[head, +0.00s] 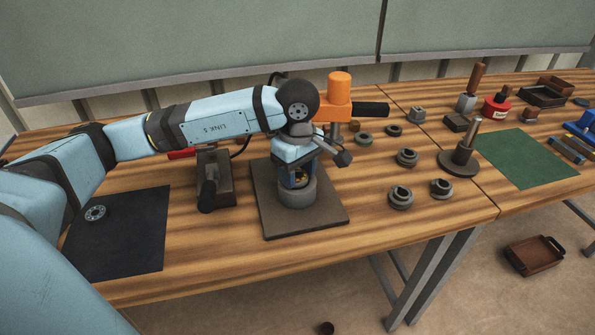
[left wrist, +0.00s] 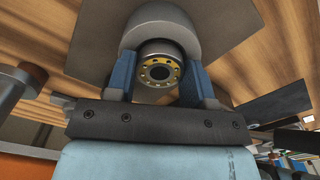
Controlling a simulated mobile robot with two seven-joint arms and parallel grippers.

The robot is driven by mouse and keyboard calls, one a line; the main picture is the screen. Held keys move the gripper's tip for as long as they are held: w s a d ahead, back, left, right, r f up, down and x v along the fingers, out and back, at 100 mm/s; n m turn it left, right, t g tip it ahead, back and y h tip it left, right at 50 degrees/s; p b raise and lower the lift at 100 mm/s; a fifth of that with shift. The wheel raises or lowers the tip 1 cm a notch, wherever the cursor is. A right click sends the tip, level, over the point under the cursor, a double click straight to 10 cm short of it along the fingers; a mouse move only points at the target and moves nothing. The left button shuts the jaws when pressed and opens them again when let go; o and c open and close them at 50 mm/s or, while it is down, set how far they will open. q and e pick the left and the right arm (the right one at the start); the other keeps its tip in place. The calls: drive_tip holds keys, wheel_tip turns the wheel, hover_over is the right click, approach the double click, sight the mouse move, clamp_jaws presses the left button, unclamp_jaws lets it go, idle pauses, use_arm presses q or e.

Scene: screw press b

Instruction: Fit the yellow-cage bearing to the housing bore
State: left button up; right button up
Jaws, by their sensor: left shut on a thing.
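The yellow-cage bearing (left wrist: 160,70) is between the blue fingers of my left gripper (head: 299,180), which is shut on it. The grey round housing (head: 297,194) stands on the dark press plate (head: 325,213). In the left wrist view, the housing (left wrist: 162,28) lies just beyond the bearing, and the two look nearly lined up. In the head view, the fingers reach down to the housing's top, and only a bit of yellow shows between them. How far the bearing sits in the bore is hidden. My right gripper is not in view.
The press's orange head (head: 340,88) with its black handle (head: 371,109) stands close behind my wrist. Another bearing (head: 95,213) lies on a black mat (head: 122,245) at left. Several grey rings, a stand (head: 459,160) and a green mat (head: 525,158) are at right.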

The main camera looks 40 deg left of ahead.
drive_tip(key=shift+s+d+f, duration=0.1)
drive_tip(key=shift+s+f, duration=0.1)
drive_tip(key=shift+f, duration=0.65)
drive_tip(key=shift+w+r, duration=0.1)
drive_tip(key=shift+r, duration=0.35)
use_arm(q)
drive_tip(key=shift+r, duration=0.15)
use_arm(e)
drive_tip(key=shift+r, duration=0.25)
use_arm(q)
drive_tip(key=shift+b, duration=0.3)
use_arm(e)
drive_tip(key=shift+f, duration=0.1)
